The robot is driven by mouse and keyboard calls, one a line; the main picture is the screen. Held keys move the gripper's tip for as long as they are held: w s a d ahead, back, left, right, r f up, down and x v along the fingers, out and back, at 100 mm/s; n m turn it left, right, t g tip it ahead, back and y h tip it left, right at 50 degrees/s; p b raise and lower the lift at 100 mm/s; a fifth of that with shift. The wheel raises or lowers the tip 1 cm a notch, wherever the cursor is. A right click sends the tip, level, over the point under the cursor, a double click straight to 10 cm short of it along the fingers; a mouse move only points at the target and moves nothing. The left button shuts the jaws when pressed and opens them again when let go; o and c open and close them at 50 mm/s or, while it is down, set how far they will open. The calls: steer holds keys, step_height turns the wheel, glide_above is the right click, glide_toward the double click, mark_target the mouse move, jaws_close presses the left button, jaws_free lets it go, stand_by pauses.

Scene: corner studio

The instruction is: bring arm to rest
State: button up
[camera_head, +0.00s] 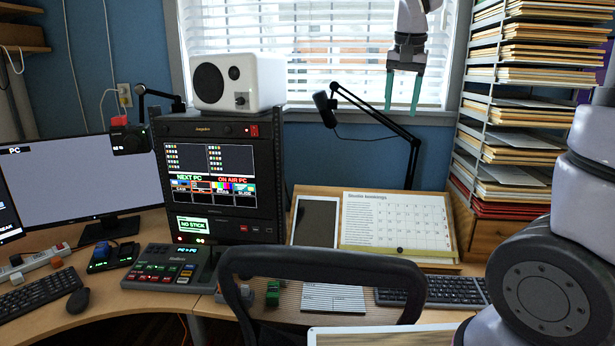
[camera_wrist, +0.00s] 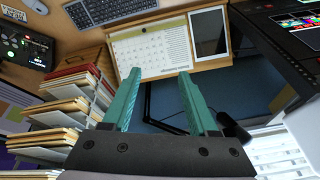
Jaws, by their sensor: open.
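My gripper (camera_head: 402,92) hangs in front of the window blinds at the upper right of the head view, its two green fingers pointing down and apart. In the wrist view my gripper (camera_wrist: 158,95) is open, with nothing between its fingers. The desk (camera_head: 235,300) lies below it, with the calendar (camera_head: 396,222) and the white tablet (camera_head: 315,221) near the wall. The calendar (camera_wrist: 152,48) and tablet (camera_wrist: 209,34) also show beyond the fingertips in the wrist view. A large part of my arm fills the right edge of the head view.
A microphone arm (camera_head: 375,115) stands close below my gripper. Shelves of stacked paper trays (camera_head: 530,75) rise to the right. A rack unit with screens (camera_head: 215,180) carries a white speaker (camera_head: 237,82) at left. A black chair back (camera_head: 322,262) stands before the desk.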

steer(key=s+d+n+t+y, duration=0.1)
steer(key=s+d+t+y, duration=0.1)
steer(key=s, duration=1.6)
steer(key=shift+s+d+t+y, duration=0.3)
steer(key=shift+d+t, duration=0.2)
steer(key=shift+t, duration=0.2)
